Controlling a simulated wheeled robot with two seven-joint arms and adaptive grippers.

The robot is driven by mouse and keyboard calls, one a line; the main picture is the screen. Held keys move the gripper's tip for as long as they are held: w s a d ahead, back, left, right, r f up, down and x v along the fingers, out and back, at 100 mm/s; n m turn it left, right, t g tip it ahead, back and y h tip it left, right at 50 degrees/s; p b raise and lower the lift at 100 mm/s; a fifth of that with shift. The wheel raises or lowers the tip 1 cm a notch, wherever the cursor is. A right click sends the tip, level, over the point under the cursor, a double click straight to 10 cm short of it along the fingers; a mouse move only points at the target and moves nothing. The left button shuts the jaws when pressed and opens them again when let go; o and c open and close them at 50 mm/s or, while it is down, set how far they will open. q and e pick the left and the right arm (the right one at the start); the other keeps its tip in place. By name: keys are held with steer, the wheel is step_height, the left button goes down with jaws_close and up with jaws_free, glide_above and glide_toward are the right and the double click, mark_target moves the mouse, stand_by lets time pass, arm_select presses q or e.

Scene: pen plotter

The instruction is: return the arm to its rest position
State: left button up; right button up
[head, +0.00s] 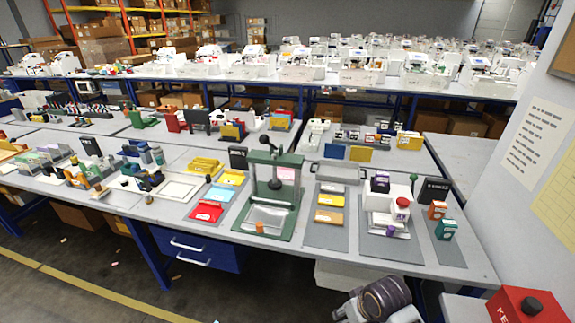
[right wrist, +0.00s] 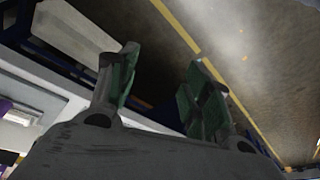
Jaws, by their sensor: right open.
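My right gripper (right wrist: 163,57) is open in the right wrist view. Its two green-padded fingers stand apart with nothing between them, and the grey concrete floor shows beyond. In the head view, part of my right arm (head: 380,301) shows at the bottom, in front of the table edge and low; its fingers cannot be made out there. The white plotter-like machine (head: 379,203) with a red button (head: 403,203) stands on a grey mat on the table, beyond the arm and apart from it. My left gripper is not in view.
The long grey table (head: 310,248) holds a green press (head: 273,192), a red tray (head: 206,211), and orange (head: 437,209) and teal (head: 446,229) boxes. A red box (head: 522,306) stands at the lower right beside a wall panel. Blue drawers (head: 195,250) hang under the table. Open floor lies at the left front.

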steer(key=shift+s+d+r+m+h, duration=0.65)
steer(key=shift+s+d+r, duration=0.7)
steer(key=shift+s+d, duration=1.7)
steer(key=s+a+f, duration=0.1)
steer(key=s+f, duration=0.1)
steer(key=f, duration=1.4)
steer(key=s+f, duration=0.2)
steer(key=f, duration=1.4)
steer(key=s+d+f+g, duration=0.1)
steer(key=s+d+f, duration=0.1)
steer(key=s+f, duration=0.8)
steer(key=s+d+f, duration=0.2)
steer(key=s+f, duration=0.9)
steer(key=s, duration=0.1)
steer(key=shift+g, duration=0.4)
